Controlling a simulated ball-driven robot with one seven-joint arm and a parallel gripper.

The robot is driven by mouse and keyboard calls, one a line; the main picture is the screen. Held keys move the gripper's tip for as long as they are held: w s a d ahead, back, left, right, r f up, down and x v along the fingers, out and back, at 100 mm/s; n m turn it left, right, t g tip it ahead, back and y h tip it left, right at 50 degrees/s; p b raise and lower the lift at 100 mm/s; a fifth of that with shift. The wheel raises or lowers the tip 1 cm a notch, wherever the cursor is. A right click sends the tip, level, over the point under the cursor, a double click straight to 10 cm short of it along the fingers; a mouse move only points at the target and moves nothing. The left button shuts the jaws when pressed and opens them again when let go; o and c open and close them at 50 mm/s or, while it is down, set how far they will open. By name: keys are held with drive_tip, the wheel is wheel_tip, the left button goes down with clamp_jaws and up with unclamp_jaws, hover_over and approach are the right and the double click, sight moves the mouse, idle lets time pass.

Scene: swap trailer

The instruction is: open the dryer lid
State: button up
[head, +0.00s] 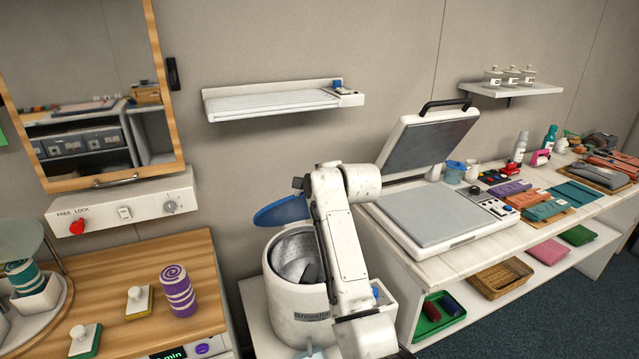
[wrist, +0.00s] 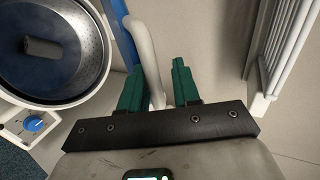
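The dryer (head: 285,312) is a white round tub with a perforated metal drum, standing left of my arm in the head view. Its blue lid (head: 280,212) is raised and tilted up at the back, leaving the drum mouth uncovered. A dark grey piece lies inside the drum. The wrist view shows the open drum (wrist: 85,88) at left and the blue lid (wrist: 121,35) edge-on. My gripper (wrist: 158,80) has its green fingers apart, on either side of the lid's white handle (wrist: 142,40). A gap shows between the handle and the right finger. My arm hides part of the dryer in the head view.
A heat press (head: 440,215) stands on the white bench right of my arm. A wooden-topped counter (head: 205,275) with a purple roll (head: 178,290) is at left. A white slatted wall shelf (head: 270,102) hangs above the dryer.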

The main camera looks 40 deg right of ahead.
drive_tip(key=shift+s+f, duration=0.1)
drive_tip(key=shift+f, duration=0.15)
drive_tip(key=b+v, duration=0.2)
drive_tip(key=v, duration=0.9)
drive_tip(key=shift+r, duration=0.25)
drive_tip(key=shift+w, duration=0.2)
drive_tip(key=shift+c, duration=0.3)
